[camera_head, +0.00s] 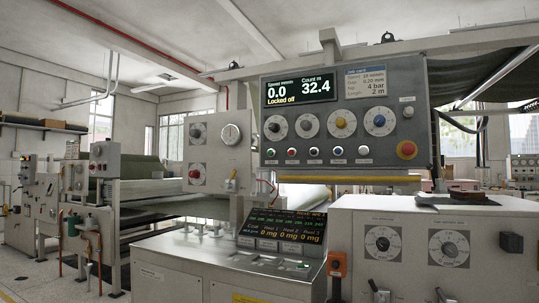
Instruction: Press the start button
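A grey control panel (345,135) faces me right of centre. The panel's display (300,89) reads speed 0.0, count 32.4 and "Locked off". My gripper is not in view.
Several round dials line the panel above the buttons. A sloped console (280,231) stands below, and a white cabinet (470,225) with dials stands at right. Floor shows at lower left.

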